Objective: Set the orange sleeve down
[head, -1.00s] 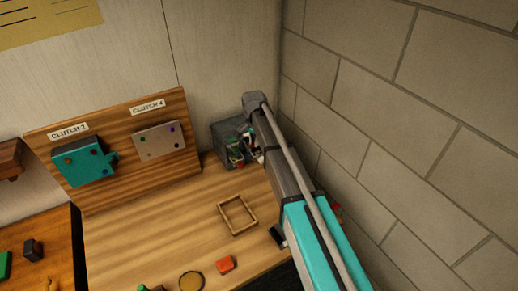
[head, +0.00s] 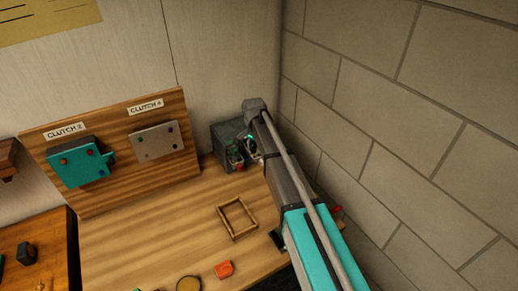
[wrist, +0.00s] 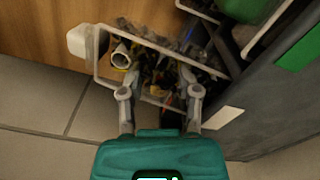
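A small orange-red piece (head: 224,269) lies near the front of the wooden bench (head: 150,235) in the head view. I cannot tell whether it is the orange sleeve. My gripper (wrist: 160,92) shows in the wrist view with its two grey fingers spread apart. No orange sleeve shows between them. Behind and between the fingers is a pale-rimmed container (wrist: 97,65) with a dark jumble of small parts, too blurred to name. A pale hollow tube (wrist: 120,55) shows at its left. In the head view my arm largely hides the gripper.
A grey bin (head: 226,130) stands at the back right corner, close to the block wall (head: 400,130). An empty wooden frame (head: 237,218) lies on the bench, with a round yellowish disc (head: 190,284) at the front. A clutch board (head: 110,190) stands at the back left. The bench middle is clear.

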